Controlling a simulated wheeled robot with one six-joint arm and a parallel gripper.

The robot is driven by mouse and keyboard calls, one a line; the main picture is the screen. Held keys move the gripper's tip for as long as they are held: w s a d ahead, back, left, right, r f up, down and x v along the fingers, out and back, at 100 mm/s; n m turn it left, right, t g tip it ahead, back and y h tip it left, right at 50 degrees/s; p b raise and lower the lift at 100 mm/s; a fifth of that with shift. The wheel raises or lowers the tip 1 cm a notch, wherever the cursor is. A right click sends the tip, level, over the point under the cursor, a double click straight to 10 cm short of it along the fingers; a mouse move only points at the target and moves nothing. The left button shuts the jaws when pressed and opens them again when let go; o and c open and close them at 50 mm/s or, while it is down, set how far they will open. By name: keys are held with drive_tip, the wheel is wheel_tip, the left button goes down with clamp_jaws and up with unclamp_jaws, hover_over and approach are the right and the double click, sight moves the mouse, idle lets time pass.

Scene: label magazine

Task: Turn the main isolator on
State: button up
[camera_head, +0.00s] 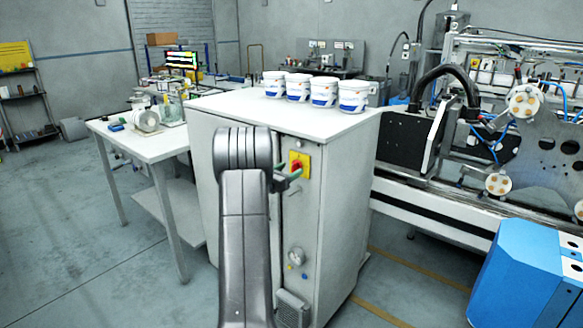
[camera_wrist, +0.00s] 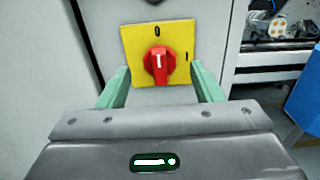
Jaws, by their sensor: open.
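The main isolator is a red rotary knob (camera_wrist: 159,65) on a yellow square plate (camera_wrist: 134,42), fixed to the front of a white cabinet. The plate carries a "0" at the top and an "I" at the right. The white mark on the knob points up towards the "0". My gripper (camera_wrist: 162,86) is open, with one greenish finger on each side of the knob. I cannot tell whether the fingers touch it. In the head view the knob (camera_head: 296,165) shows near the cabinet's upper front, with my gripper (camera_head: 287,176) close before it, partly hidden by my arm.
Several white tubs (camera_head: 323,92) stand on the white cabinet (camera_head: 345,180). A white table (camera_head: 150,150) stands to the left. A machine (camera_head: 450,200) and a blue housing (camera_head: 525,265) are to the right. Open floor (camera_head: 70,240) lies at the left.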

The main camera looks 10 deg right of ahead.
drive_tip(key=shift+x, duration=0.95)
drive_tip(key=c, duration=1)
